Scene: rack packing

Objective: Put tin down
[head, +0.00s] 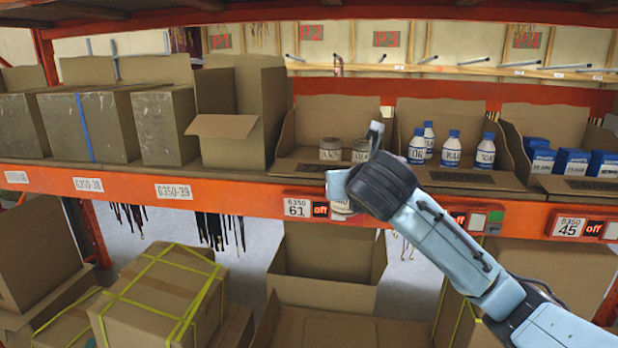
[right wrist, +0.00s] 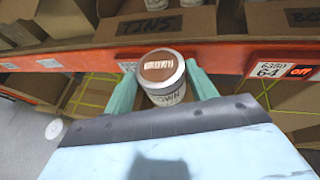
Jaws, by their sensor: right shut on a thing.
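A white tin (right wrist: 162,78) with a brown lid is between the two green fingers of my right gripper (right wrist: 163,84), which is shut on it, in the right wrist view. The tin looks upright, in front of the orange shelf edge. In the head view, my right gripper (head: 345,190) is by the "61" shelf label, and my own wrist hides most of the tin. Two more tins (head: 330,149) stand in an open cardboard bin (head: 298,163) on the shelf; its front reads "TINS" in the right wrist view (right wrist: 165,25). My left gripper is not in view.
The orange shelf beam (head: 120,187) runs across the front. Blue-capped bottles (head: 450,150) and blue boxes (head: 572,161) fill bins to the right. A tall open carton (head: 230,128) stands left of the tins. An open empty carton (head: 325,290) lies below the shelf.

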